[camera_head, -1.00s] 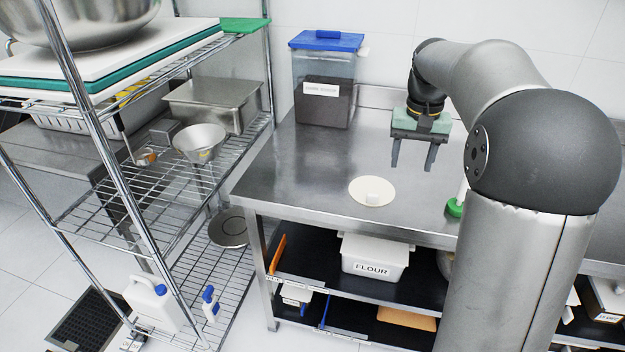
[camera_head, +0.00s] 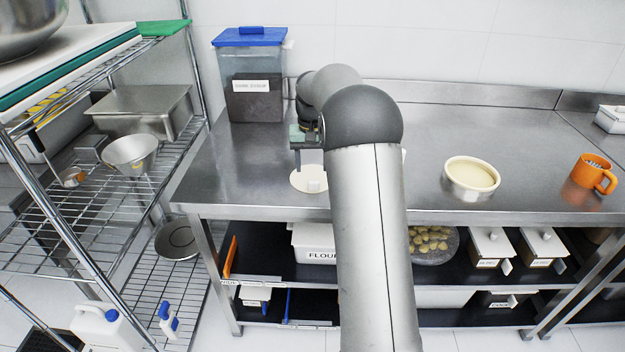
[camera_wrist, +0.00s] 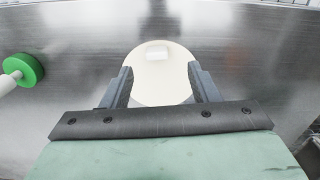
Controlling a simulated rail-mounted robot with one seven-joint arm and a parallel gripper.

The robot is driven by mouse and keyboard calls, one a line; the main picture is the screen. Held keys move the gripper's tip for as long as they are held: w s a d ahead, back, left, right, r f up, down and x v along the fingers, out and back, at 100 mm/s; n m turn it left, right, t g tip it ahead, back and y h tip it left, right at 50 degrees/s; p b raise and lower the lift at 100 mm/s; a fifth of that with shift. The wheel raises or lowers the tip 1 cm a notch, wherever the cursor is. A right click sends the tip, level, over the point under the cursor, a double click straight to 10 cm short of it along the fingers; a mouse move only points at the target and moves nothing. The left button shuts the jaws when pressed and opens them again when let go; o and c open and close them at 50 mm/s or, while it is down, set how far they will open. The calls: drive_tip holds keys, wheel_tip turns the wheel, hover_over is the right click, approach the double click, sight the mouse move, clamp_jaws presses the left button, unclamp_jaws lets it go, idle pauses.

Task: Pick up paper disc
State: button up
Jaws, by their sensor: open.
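The paper disc (camera_head: 301,181) is a thin cream round lying flat on the steel table, with a small white block-like tab (camera_head: 315,185) on its top. My gripper (camera_head: 310,168) hangs near the disc in the head view, partly hidden by my arm.
On the steel table (camera_head: 236,165), a blue-lidded container (camera_head: 250,75) stands at the back left. A round cream-filled tin (camera_head: 471,178) and an orange mug (camera_head: 592,174) stand to the right. A green-ended object (camera_wrist: 27,70) lies left in the wrist view. A wire rack (camera_head: 60,205) stands left.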

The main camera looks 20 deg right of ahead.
sight(314, 181)
drive_tip(key=shift+d+f+p, duration=0.15)
drive_tip(key=shift+f+p, duration=0.15)
drive_tip(key=shift+f, duration=1.2)
drive_tip(key=shift+d+f+p, duration=0.15)
drive_tip(key=shift+f+p, duration=0.1)
drive_tip(key=shift+f, duration=1.25)
drive_tip(key=c, duration=1)
